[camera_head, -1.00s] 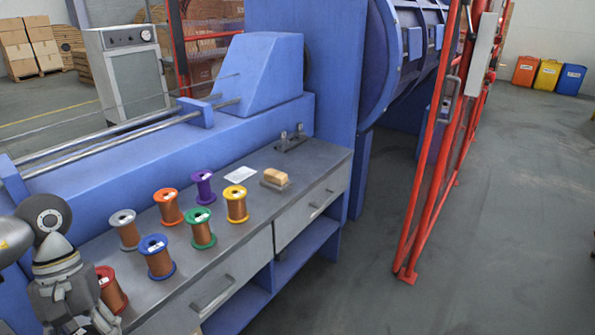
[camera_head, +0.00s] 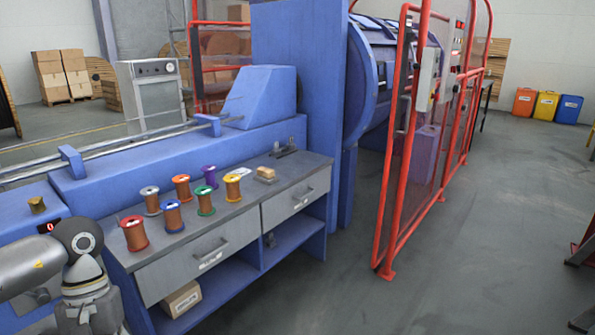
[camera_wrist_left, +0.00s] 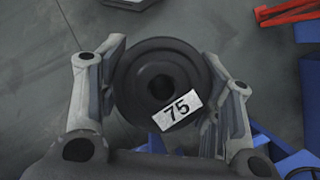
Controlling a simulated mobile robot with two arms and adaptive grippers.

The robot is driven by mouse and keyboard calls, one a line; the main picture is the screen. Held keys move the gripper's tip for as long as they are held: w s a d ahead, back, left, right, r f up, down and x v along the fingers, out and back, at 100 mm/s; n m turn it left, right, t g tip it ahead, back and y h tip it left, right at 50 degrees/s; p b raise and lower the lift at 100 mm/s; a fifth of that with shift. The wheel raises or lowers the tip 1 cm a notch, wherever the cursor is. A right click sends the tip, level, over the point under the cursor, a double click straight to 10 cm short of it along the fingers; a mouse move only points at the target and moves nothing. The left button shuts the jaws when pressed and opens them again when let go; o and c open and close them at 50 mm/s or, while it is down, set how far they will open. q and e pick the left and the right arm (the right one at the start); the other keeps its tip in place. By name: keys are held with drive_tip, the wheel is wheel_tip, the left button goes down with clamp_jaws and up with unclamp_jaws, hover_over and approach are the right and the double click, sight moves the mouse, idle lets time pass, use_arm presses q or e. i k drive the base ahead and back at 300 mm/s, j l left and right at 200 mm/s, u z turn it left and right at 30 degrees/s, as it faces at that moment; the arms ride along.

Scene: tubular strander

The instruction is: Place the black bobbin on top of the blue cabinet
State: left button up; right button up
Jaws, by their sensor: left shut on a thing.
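In the left wrist view, my left gripper (camera_wrist_left: 160,100) is shut on the black bobbin (camera_wrist_left: 135,90), a round dark flange with a centre hole and a white label reading 75. The bobbin is held clear above the grey floor. In the head view my left arm comes in at the lower left; its fingers and the bobbin cannot be made out there. A blue cabinet-like block (camera_head: 20,222) stands at the left beyond my arm, with a small brass-coloured piece (camera_head: 37,205) on top and a red display. My right gripper is not in view.
A blue workbench with a grey top (camera_head: 240,210) and drawers carries several coloured copper-wire spools, the nearest red (camera_head: 134,234). Its lower shelf holds a cardboard box (camera_head: 182,299). A red guard frame (camera_head: 400,180) stands right of the machine. The grey floor (camera_head: 450,260) is open at right.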

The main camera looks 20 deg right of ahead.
sight(296, 164)
drive_tip(key=z, duration=1.15)
drive_tip(key=i+j, duration=0.3)
drive_tip(key=i, duration=0.25)
drive_tip(key=i+j, duration=0.3)
drive_tip(key=i, duration=0.2)
drive_tip(key=i+j, duration=0.3)
drive_tip(key=i, duration=0.25)
drive_tip(key=i+j, duration=0.25)
drive_tip(key=i, duration=0.3)
drive_tip(key=i+j, duration=0.3)
drive_tip(key=i, duration=0.2)
drive_tip(key=i+j, duration=0.3)
drive_tip(key=i, duration=0.25)
drive_tip(key=z, duration=0.05)
